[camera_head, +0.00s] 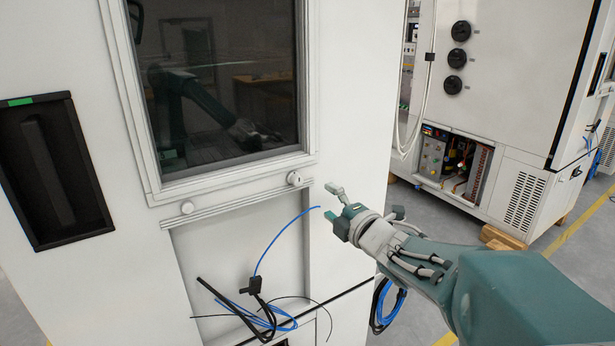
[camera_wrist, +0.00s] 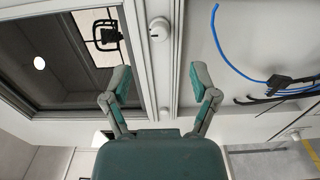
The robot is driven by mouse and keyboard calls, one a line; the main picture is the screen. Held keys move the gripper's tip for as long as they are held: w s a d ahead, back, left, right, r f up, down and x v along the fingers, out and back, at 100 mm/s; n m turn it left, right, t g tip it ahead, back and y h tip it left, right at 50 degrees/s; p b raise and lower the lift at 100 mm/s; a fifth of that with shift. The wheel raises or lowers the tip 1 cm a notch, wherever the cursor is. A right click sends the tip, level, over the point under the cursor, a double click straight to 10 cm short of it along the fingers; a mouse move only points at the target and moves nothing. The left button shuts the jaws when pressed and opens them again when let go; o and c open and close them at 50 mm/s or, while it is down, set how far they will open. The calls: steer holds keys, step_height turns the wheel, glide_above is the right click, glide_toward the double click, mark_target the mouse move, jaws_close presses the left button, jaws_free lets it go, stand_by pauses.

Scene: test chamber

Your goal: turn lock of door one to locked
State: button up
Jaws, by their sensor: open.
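A white door with a dark window (camera_head: 222,75) fills the left of the head view. Two small round white knobs sit on the rail below the window, a left one (camera_head: 187,208) and a right one (camera_head: 294,178). No label shows which door is door one, and I cannot tell whether either knob is its lock. My gripper (camera_head: 333,205) is open and empty, to the right of and slightly below the right knob. In the wrist view, a round white knob with a small dark mark (camera_wrist: 159,29) lies beyond the open fingers (camera_wrist: 161,78), apparently untouched.
A black recessed handle (camera_head: 58,170) with a green tag is at the left. Blue and black cables (camera_head: 262,318) hang below the rail. Another white cabinet (camera_head: 510,80) with exposed electronics stands behind at the right. Grey floor lies between the cabinets.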

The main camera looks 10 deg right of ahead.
mark_target(299, 183)
steer(key=x, duration=1)
steer(key=shift+w+a, duration=0.15)
steer(key=shift+a, duration=0.95)
steer(key=shift+c, duration=0.6)
steer(key=c, duration=0.5)
jaws_close()
steer(key=shift+d, duration=0.45)
steer(key=shift+f, duration=0.1)
